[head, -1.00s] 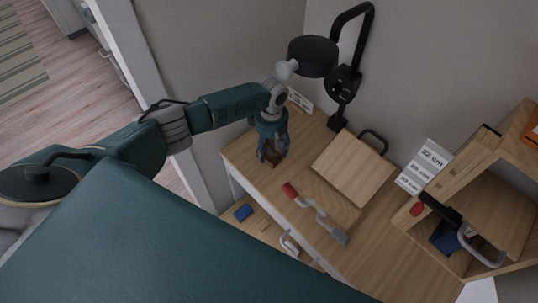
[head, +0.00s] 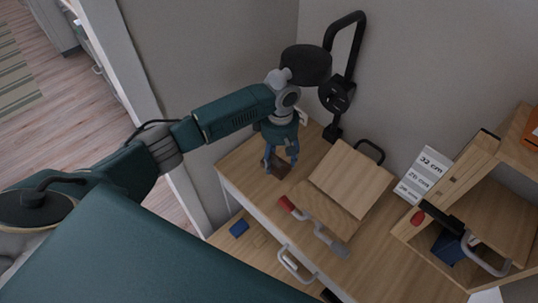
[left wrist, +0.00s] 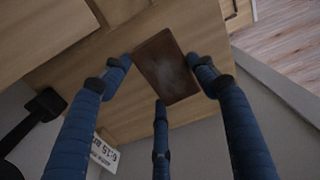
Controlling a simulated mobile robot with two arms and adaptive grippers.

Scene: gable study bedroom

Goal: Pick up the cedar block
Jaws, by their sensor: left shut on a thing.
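The cedar block (head: 281,171), a dark reddish-brown piece, is at the fingertips of my left gripper (head: 281,164), over the left part of the wooden desk (head: 240,165). In the left wrist view the block (left wrist: 166,68) shows its broad face between the three blue fingers of my left gripper (left wrist: 160,82). The fingers are shut on it. I cannot tell whether its underside touches the desk. My right gripper is not in view.
A black lamp (head: 306,64) stands close behind my left wrist. A sloped wooden stand (head: 350,178) and a red-tipped grey tool (head: 312,225) lie to the right. A blue item (head: 239,228) sits below the desktop.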

